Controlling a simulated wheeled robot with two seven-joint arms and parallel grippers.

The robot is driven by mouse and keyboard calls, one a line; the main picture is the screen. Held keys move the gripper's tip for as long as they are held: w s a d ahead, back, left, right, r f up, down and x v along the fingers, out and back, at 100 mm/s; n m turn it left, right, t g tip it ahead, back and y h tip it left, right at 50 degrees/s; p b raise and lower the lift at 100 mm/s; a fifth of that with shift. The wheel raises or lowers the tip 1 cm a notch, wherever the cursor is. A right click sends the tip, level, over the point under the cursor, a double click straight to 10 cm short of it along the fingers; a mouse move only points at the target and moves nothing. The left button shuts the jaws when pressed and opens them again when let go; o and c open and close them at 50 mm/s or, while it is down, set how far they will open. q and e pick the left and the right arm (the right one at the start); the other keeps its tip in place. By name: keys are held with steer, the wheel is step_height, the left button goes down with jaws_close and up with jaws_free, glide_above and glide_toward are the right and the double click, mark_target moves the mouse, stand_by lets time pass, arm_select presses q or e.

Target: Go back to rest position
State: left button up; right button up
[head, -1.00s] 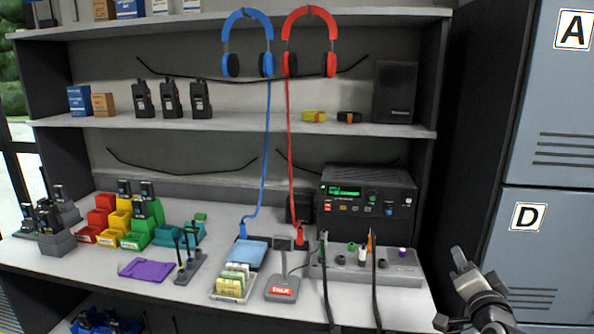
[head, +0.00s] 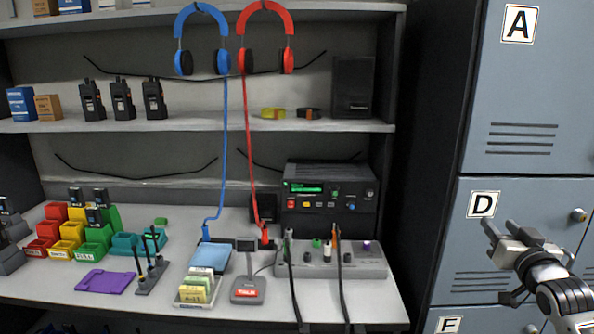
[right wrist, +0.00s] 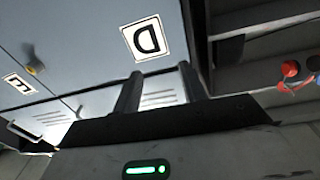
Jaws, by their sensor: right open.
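My right gripper (head: 500,262) is at the lower right of the head view, in front of the blue-grey locker door marked D (head: 560,245). In the right wrist view its two dark fingers (right wrist: 160,88) stand apart with nothing between them. The locker door and its D label (right wrist: 146,39) show beyond the fingers. My left gripper is in neither view.
A workbench (head: 130,300) fills the left and middle, with a radio unit (head: 331,190), a desk microphone (head: 248,288), coloured bins (head: 72,231) and a purple cloth-like piece (head: 105,281). Blue headphones (head: 202,40) and red headphones (head: 265,38) hang above. Lockers stand at the right.

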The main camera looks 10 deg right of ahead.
steer(key=s+a+f+n+g+y, duration=0.2)
steer(key=s+a+f+n, duration=0.15)
steer(key=a+f, duration=0.45)
steer(key=s+a+f+n+g+y, duration=0.25)
steer(key=s+f, duration=0.25)
steer(key=f, duration=0.6)
steer(key=s+a+f+n+g+y, duration=0.1)
steer(key=s+a+f+n+g, duration=0.15)
steer(key=s+a+f, duration=0.6)
steer(key=s+a+f+n+g+y, duration=0.1)
steer(key=s+a+f+n+g, duration=0.25)
steer(key=s, duration=0.75)
steer(key=w+a+m+t, duration=0.1)
steer(key=a+m+t, duration=0.1)
steer(key=a+m, duration=0.4)
steer(key=a, duration=0.5)
steer(key=shift+w+f, duration=0.2)
steer(key=shift+f, duration=0.1)
